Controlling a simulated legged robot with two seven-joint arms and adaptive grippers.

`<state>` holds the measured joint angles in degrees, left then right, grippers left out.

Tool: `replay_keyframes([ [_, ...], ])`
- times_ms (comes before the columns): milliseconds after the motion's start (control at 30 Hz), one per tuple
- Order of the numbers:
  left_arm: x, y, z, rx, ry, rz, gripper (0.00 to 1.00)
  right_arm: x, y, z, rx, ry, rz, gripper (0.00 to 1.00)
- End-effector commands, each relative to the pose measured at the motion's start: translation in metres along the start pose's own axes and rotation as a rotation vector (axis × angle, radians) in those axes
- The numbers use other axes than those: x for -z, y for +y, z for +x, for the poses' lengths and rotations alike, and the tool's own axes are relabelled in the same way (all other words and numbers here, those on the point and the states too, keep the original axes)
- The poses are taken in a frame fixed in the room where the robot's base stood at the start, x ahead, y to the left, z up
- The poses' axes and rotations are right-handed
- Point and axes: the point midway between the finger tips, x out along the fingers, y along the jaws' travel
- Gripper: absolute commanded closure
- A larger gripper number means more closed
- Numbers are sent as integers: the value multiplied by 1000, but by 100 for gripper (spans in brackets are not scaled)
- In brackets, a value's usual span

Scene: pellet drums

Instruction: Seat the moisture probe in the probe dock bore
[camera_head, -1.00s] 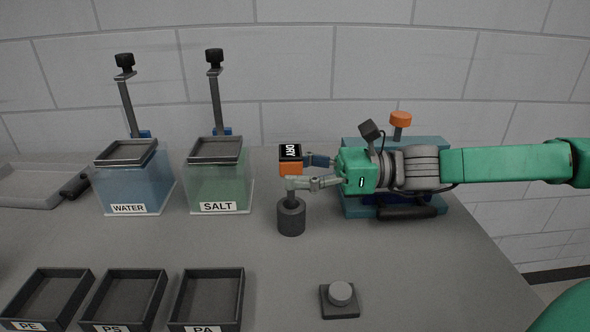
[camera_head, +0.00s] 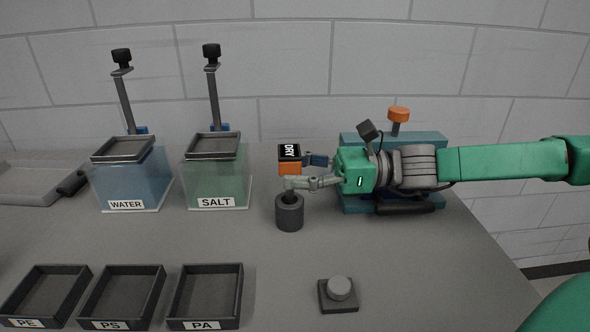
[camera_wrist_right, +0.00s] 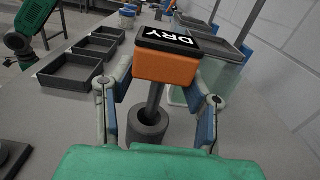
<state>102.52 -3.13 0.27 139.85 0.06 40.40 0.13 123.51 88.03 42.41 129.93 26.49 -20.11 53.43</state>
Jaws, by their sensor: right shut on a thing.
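The moisture probe (camera_head: 289,166) has an orange head with a black top marked DRY and a dark shaft below. My right gripper (camera_head: 292,175) is shut on the probe's head, with a finger on either side; the same grip shows in the wrist view (camera_wrist_right: 160,96). The probe is about upright. The probe dock (camera_head: 289,213) is a dark grey cylinder on the table, directly below. In the wrist view the shaft's lower end (camera_wrist_right: 153,100) is at the dock's bore (camera_wrist_right: 147,116); how deep it sits I cannot tell. My left gripper is not clearly seen.
The WATER tank (camera_head: 130,180) and SALT tank (camera_head: 216,177) stand left of the dock. Trays marked PE, PS and PA (camera_head: 205,297) lie in front left. A small button block (camera_head: 338,293) is front right. A teal unit (camera_head: 440,150) stands behind my right arm.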

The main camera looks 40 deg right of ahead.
Motion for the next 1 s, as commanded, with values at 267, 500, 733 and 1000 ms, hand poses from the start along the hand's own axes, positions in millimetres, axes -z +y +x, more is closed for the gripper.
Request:
replay_keyframes([
  [267, 0, 0, 7, 0, 0, 0, 60, 8, 0, 0, 0, 0, 0, 91],
  [500, -1, 0, 12, 0, 0, 0, 60, 14, 0, 0, 0, 0, 0, 91],
  [733, -1, 0, 18, 0, 0, 0, 60, 20, 0, 0, 0, 0, 0, 91],
  [1000, -1, 0, 23, 0, 0, 0, 60, 26, 0, 0, 0, 0, 0, 91],
])
